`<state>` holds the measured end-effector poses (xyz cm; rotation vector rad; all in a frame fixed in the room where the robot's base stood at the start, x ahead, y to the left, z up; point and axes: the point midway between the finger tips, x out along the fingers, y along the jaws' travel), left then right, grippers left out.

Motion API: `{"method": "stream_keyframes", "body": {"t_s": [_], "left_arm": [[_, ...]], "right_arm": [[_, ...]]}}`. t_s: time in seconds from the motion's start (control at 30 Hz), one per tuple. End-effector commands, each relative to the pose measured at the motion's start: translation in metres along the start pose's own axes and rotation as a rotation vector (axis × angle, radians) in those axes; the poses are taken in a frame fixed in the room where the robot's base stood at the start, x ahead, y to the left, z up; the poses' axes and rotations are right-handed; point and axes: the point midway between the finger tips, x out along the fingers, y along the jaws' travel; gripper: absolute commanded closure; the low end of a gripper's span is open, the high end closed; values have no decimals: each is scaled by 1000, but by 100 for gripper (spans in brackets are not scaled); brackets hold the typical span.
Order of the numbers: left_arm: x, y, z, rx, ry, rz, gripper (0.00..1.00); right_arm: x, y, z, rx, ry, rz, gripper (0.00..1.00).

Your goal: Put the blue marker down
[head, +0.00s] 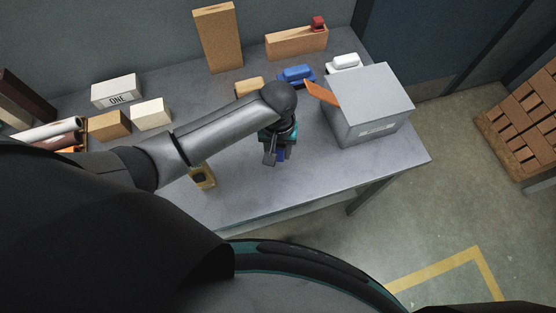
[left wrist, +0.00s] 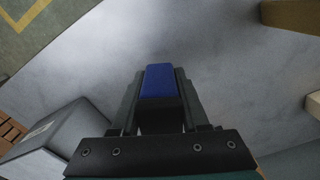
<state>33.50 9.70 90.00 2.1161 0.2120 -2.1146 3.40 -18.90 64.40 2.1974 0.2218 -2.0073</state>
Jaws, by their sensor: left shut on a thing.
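The blue marker (left wrist: 159,81) is a short blue block shape between the fingers of my left gripper (left wrist: 158,100) in the left wrist view. In the head view my left gripper (head: 276,158) points down over the front middle of the grey table (head: 330,174), with a bit of the blue marker (head: 282,155) showing at its fingers. My left gripper is shut on it. I cannot tell whether the marker touches the table top. My right gripper is not in view.
A grey box (head: 362,112) with an orange flap stands right of my left gripper. A yellow and black object (head: 202,177) sits to its left. Blue (head: 296,74) and white (head: 344,62) items and cardboard boxes (head: 218,38) stand behind. The table's front edge is near; bare table surrounds the gripper.

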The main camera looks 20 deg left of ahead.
Motion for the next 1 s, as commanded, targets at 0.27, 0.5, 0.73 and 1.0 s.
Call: {"method": "stream_keyframes", "body": {"t_s": [0.27, 0.5, 0.73, 1.0], "left_arm": [[29, 0, 0, 0, 0, -1, 91], [55, 1, -1, -1, 2, 1, 91], [55, 1, -1, 0, 2, 2, 91], [58, 0, 0, 0, 1, 0, 43]], "right_arm": [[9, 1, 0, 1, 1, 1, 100], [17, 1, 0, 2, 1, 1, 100], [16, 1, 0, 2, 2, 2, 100], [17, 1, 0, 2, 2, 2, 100]]}}
